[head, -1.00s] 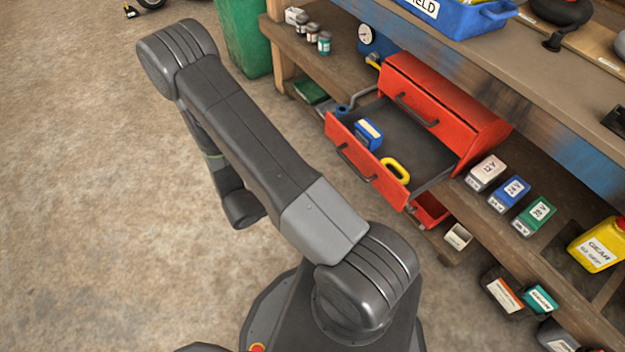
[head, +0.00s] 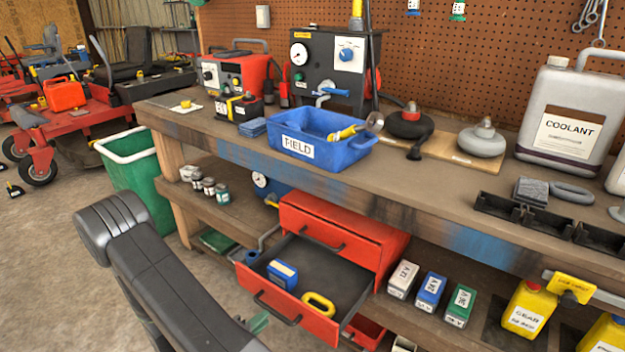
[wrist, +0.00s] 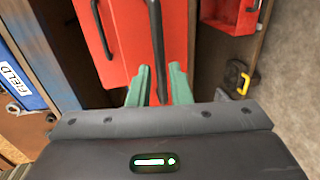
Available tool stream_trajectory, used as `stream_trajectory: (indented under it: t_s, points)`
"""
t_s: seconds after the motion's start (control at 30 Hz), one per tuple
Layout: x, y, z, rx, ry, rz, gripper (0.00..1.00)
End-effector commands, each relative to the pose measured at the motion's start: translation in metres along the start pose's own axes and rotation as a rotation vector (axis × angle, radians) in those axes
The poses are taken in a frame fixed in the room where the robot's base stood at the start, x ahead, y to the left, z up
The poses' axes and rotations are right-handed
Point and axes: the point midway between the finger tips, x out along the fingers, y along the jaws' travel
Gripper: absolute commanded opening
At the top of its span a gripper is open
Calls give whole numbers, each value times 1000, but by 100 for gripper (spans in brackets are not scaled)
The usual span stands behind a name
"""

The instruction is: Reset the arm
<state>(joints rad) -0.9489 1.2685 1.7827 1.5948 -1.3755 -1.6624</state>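My gripper's green fingertips (wrist: 158,85) stand apart in the wrist view, with a black drawer handle (wrist: 155,35) showing in the gap between them. I cannot tell whether they touch it. In the head view a green fingertip (head: 258,323) shows just past my dark grey arm (head: 165,285), close to the front of the pulled-out drawer. The red drawer cabinet (head: 345,232) stands on the lower shelf with its drawer (head: 318,326) open. A blue box (head: 282,273) and a yellow ring-shaped item (head: 318,303) lie in the drawer. Most of my gripper is hidden in the head view.
The workbench (head: 228,140) above carries a blue FIELD bin (head: 340,155), gauges and a coolant jug (head: 570,125). Small boxes (head: 431,288) and yellow bottles (head: 527,310) line the lower shelf at right. A green bin (head: 130,175) stands at left.

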Motion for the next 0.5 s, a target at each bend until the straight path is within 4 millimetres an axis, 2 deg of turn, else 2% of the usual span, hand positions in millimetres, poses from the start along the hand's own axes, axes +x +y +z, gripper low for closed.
stream_trajectory:
  t_s: [0.2,0.5]
  points:
    - [32,-1,1,1,-4,0,18]
    - [50,0,0,0,-1,0,18]
